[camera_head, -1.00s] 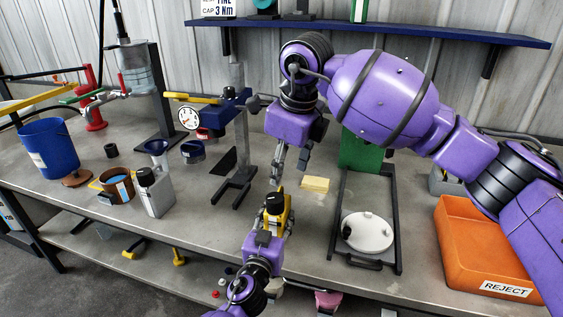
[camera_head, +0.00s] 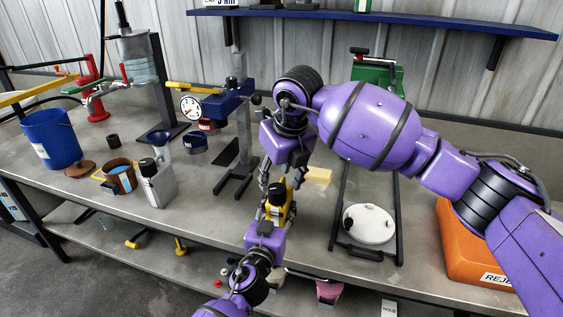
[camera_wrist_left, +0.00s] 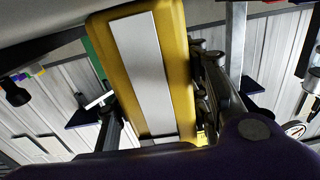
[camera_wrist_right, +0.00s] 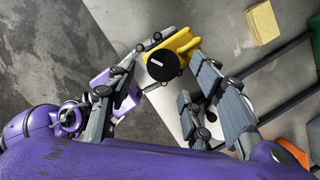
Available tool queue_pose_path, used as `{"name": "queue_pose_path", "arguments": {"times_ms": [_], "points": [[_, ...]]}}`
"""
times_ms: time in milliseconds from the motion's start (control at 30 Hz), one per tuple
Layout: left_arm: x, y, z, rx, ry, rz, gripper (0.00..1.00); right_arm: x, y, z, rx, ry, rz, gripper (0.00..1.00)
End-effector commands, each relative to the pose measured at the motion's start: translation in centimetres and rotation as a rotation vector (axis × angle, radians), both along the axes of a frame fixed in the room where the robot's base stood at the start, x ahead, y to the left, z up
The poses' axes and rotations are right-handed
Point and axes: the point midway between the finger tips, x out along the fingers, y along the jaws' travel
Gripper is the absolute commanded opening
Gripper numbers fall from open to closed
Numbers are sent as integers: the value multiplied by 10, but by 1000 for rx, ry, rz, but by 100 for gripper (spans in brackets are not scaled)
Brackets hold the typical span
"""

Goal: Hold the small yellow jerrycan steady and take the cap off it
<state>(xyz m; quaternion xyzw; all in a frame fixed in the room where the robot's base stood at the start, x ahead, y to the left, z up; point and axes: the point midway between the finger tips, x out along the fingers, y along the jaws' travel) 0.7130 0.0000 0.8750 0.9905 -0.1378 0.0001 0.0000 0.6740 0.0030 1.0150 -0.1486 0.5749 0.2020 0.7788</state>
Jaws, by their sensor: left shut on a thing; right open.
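The small yellow jerrycan (camera_head: 289,207) stands upright near the front edge of the bench. Its black cap (camera_head: 277,192) is on top, and in the right wrist view the cap (camera_wrist_right: 163,65) shows a white mark. My left gripper (camera_head: 272,212) is shut on the jerrycan from the front; the left wrist view shows the jerrycan's yellow side and pale label (camera_wrist_left: 148,75) close up. My right gripper (camera_head: 281,182) points down just above the cap. In the right wrist view its fingers (camera_wrist_right: 172,88) are apart on either side of the cap; I cannot tell whether they touch it.
A yellow sponge-like block (camera_head: 319,175) lies behind the jerrycan. A grey can (camera_head: 158,186) and a brown pot (camera_head: 121,180) stand left.

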Motion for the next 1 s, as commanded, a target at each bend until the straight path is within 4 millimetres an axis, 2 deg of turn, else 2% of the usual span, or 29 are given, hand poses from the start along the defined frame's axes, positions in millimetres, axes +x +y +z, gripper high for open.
{"name": "queue_pose_path", "arguments": {"times_ms": [100, 300, 633, 1000], "points": [[0, 0, 0, 0, 0, 0, 0, 4, 3, -18, 0, 2, 1, 48], [0, 0, 0, 0, 0, 0, 0, 9, 5, -33, 0, 0, 1, 48], [0, 0, 0, 0, 0, 0, 0, 10, 6, -36, 0, -1, 1, 48], [0, 0, 0, 0, 0, 0, 0, 10, 6, -35, 0, -1, 2, 0]]}}
